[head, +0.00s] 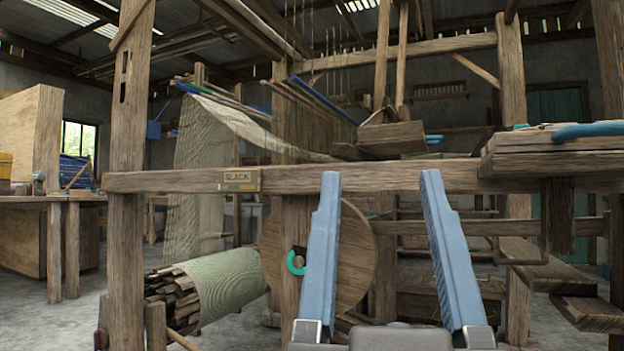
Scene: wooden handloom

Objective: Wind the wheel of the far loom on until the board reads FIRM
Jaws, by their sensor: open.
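A wooden loom stands close in front of me, and its front beam (400,178) runs across the head view. A round wooden wheel (352,262) sits below the beam, behind a post and partly hidden by my gripper's left finger. A teal curved piece (296,261) shows at the post in front of the wheel. My gripper (381,176) is open and empty, its two blue fingers pointing up and away in front of the wheel and beam.
A roll of pale green cloth (232,284) lies low on the left, beside the wheel. A thick post (127,130) rises at the left. Wooden steps (545,275) and a ledge with a teal object (575,132) are at right. Concrete floor shows at lower left.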

